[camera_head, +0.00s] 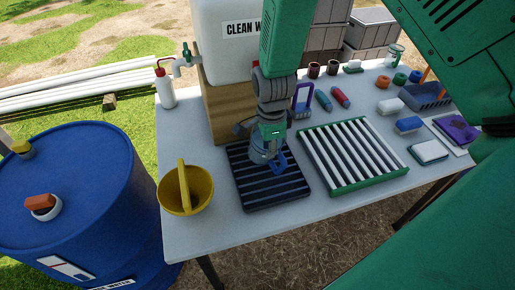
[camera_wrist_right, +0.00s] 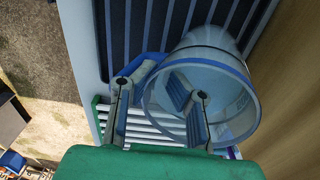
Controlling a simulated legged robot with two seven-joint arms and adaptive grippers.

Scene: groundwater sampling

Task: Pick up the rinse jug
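The rinse jug (camera_head: 257,155) is a clear vessel with a blue handle. It stands on the dark slatted rack (camera_head: 262,197), partly hidden by my right gripper (camera_head: 268,137) above it. In the right wrist view the jug (camera_wrist_right: 235,88) shows its round open mouth, with the blue handle on the left. My right gripper (camera_wrist_right: 160,100) has its two fingers spread at the jug. One finger is left of the rim and the other overlaps the mouth; I cannot tell whether either touches. My left gripper is not in view.
A yellow bucket (camera_head: 188,193) sits at the table's front left. A green-framed white slatted rack (camera_head: 354,157) is to the right. The clean-water tank on its wooden stand (camera_head: 229,110) rises close behind the jug. A red-capped bottle (camera_head: 166,88) stands at the back left.

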